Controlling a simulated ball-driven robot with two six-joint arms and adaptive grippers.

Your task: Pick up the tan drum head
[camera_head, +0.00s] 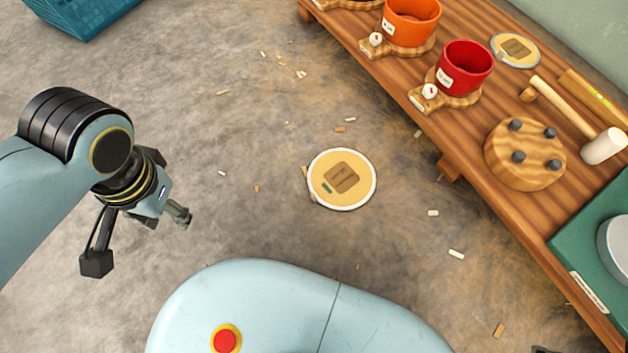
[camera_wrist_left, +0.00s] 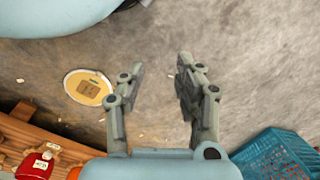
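A round tan drum head (camera_head: 330,165) with a pale rim and a brown square patch lies flat on the floor near the middle of the head view. It also shows in the left wrist view (camera_wrist_left: 76,94), left of the fingers. A similar tan disc (camera_head: 498,46) lies on the workbench. My left gripper (camera_head: 180,213) is to the left of the floor drum head and apart from it. In the left wrist view its two fingers (camera_wrist_left: 157,80) are spread with only floor between them. My right gripper is not in view.
The wooden workbench (camera_head: 455,135) at right holds a red drum shell (camera_head: 465,68), an orange one (camera_head: 411,22), a mallet (camera_head: 565,108) and a pegged wooden disc (camera_head: 525,170). A teal crate (camera_head: 85,18) stands at upper left. Wood chips dot the otherwise clear floor.

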